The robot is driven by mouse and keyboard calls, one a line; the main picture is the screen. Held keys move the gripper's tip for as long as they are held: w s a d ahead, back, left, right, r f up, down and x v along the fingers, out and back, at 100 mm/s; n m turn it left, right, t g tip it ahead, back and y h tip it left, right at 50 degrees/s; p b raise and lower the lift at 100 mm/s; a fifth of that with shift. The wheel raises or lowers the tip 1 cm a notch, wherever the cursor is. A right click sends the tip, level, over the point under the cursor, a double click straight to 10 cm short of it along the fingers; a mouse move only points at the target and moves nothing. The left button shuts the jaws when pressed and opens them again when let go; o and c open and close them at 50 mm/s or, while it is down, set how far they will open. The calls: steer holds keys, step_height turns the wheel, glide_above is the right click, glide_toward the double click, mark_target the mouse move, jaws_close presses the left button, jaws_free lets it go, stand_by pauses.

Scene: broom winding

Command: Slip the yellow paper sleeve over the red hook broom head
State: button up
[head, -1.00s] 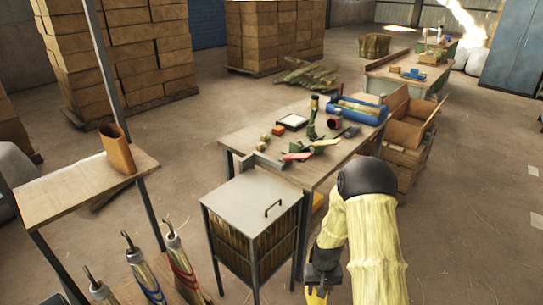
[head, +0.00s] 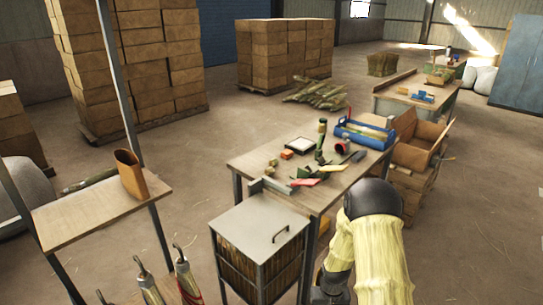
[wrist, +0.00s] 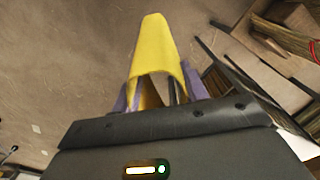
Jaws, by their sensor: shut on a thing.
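The yellow paper sleeve (wrist: 158,48) is in my gripper (wrist: 158,98), its open end toward the wrist camera and its narrower end pointing away. The purple-grey fingers are shut on its sides. In the head view only my dark wrist (head: 332,285) shows at the bottom edge; the fingers and the sleeve are out of that view. The broom with red winding and a metal hook on top (head: 185,275) stands at the lower left, its lower part cut off. A straw bundle with a red band (wrist: 300,40) shows at the upper right of the wrist view, apart from the sleeve.
Two more hooked brooms (head: 146,284) stand left of the red one. A wooden shelf (head: 85,218) bears a brown holder (head: 131,175). A lidded metal bin (head: 258,228) stands between the brooms and my arm, beside a cluttered worktable (head: 245,163).

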steer(key=s+a+f+n+b, duration=0.2)
steer(key=a+f+b, duration=0.6)
steer(key=f+b, duration=0.9)
steer(key=s+a+f+n+b, duration=0.3)
steer(key=a+f+b, duration=0.6)
steer(key=f+b, duration=0.8)
steer(key=s+a+f+n+b, duration=0.2)
steer(key=a+f+b, duration=0.6)
steer(key=f+b, duration=1)
step_height(320, 180, down, 8)
steer(key=n, duration=0.2)
steer(key=shift+s+a+r+n, duration=0.2)
steer(key=shift+a+n, duration=0.05)
steer(key=shift+n, duration=0.15)
steer(key=shift+f+b, duration=1.5)
steer(key=shift+f, duration=1)
steer(key=shift+f, duration=0.1)
steer(key=shift+f+b, duration=1.25)
steer(key=shift+f, duration=0.95)
steer(key=shift+f, duration=0.2)
